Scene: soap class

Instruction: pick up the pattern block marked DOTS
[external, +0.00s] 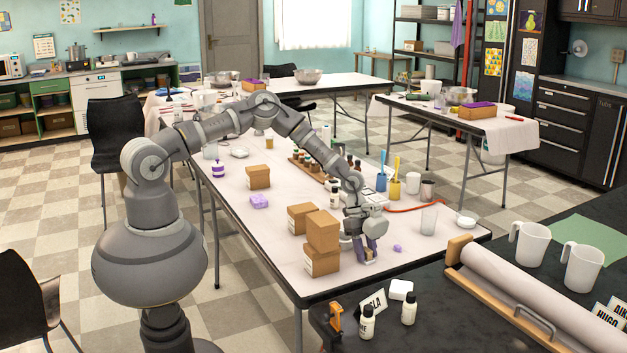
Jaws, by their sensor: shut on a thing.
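My gripper (366,254) points down at the near right part of the long white table (425,262), just right of the stacked brown boxes. It is shut on a small block low at the table top. The fingers mostly hide the block, and I cannot read any mark on it. A small purple piece (397,248) lies on the table just right of my gripper. I cannot make out the word DOTS on anything.
Brown boxes (322,231) stand stacked close to the left of my gripper. A clear beaker (429,219), a small white dish (466,222) and a red tube (415,208) lie to the right. A dark counter (450,320) with white bottles is in front.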

